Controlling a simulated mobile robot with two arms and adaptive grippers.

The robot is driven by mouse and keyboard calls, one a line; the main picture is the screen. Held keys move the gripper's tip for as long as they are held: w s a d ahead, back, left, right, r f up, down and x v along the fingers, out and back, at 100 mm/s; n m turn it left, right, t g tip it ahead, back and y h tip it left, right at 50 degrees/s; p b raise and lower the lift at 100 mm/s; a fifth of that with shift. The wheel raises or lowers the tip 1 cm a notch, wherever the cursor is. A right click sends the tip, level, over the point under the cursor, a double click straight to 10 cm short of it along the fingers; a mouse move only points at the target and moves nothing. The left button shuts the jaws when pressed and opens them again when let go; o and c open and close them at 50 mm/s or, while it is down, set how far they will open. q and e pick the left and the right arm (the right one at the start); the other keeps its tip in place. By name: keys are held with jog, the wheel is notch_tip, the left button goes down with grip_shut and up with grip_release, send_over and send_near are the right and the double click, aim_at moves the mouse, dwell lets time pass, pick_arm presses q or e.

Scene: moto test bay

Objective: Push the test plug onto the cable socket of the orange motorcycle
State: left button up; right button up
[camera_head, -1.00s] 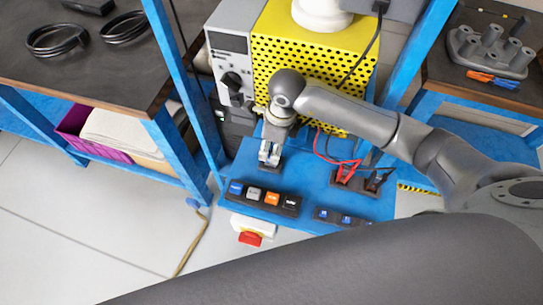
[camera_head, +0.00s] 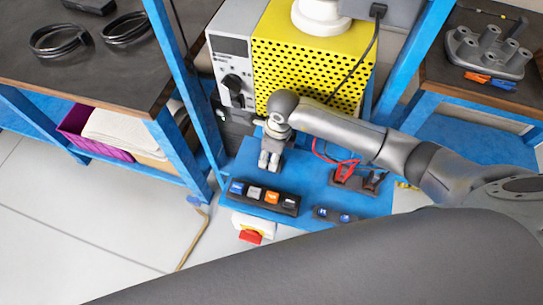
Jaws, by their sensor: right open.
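My right gripper (camera_head: 269,163) is open and points down over the blue shelf (camera_head: 315,200), just behind a row of buttons. I cannot make out anything between its fingers, and its own body hides the spot behind it. A red connector (camera_head: 346,170) and a black connector (camera_head: 374,178) with leads stand in a dark holder on the shelf, to the right of the gripper and apart from it. I cannot tell whether either is the test plug. The orange motorcycle and its cable socket do not show. My left gripper is not in view.
The button box (camera_head: 264,197) and a smaller one (camera_head: 335,215) line the shelf's front. A red switch (camera_head: 250,236) sits below. The yellow perforated box (camera_head: 310,60) and blue posts enclose the back. Dark-topped benches (camera_head: 75,75) stand on both sides.

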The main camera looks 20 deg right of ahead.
jog(key=c, duration=1)
jog(key=shift+c, duration=0.2)
jog(key=shift+r, duration=0.5)
notch_tip(320, 180, up, 2)
jog(key=shift+r+b, duration=0.15)
jog(key=shift+b, duration=0.15)
jog(key=s+a+r+b, duration=0.1)
jog(key=s+r+b, duration=0.2)
jog(key=s+r, duration=0.6)
jog(key=s, duration=0.5)
jog(key=shift+r, duration=0.4)
